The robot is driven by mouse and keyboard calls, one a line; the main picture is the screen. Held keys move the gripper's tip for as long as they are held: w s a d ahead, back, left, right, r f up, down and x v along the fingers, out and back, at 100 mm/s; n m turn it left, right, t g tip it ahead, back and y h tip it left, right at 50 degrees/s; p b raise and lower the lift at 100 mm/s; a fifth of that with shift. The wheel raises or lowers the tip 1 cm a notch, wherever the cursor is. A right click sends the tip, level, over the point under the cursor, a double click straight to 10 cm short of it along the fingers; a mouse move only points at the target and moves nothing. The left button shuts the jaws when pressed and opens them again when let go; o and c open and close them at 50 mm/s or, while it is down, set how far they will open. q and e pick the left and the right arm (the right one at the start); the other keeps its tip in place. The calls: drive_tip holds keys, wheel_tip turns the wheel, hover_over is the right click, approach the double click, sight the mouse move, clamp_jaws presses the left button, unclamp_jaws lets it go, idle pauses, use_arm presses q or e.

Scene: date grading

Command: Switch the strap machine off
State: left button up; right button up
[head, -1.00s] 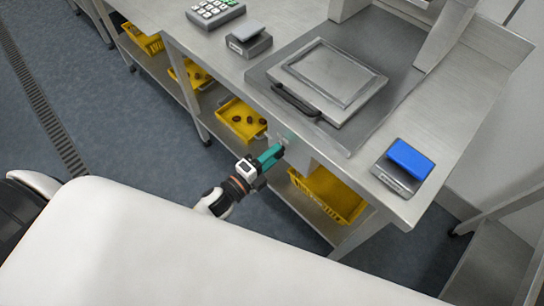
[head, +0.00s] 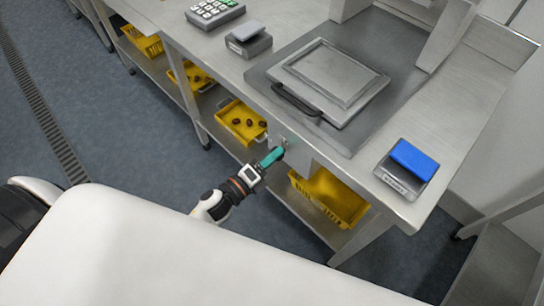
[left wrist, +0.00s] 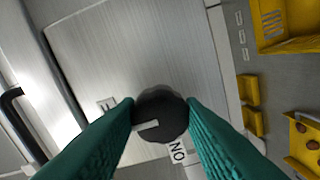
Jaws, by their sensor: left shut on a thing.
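The strap machine is a grey metal unit with a lidded plate (head: 330,80) and dark handle, set in the steel bench. On the bench's front side, a pale box (head: 292,146) carries its switch, mostly hidden in the head view by my left gripper (head: 277,157). In the left wrist view the switch is a round black knob (left wrist: 165,108) with a white mark pointing roughly left. A partly covered label (left wrist: 107,104), seemingly OFF, is left of the knob; an ON label (left wrist: 179,150) is below it. My left gripper's teal fingers (left wrist: 160,118) are shut on the knob's sides. My right gripper is out of view.
Yellow crates stand on the shelf below, one holding dates (head: 240,124) and another (head: 330,196) right of the gripper. On the bench are a scale with a blue tray (head: 412,160), a grey scale (head: 249,42) and a keypad (head: 214,11). Floor at left is clear.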

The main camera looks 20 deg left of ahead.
use_arm(q)
drive_tip(key=shift+f, duration=0.1)
drive_tip(key=o, duration=1)
drive_tip(key=b+v, duration=0.1)
drive_tip(key=v, duration=1.1)
drive_tip(key=shift+s+b, duration=0.1)
drive_tip(key=shift+b, duration=0.3)
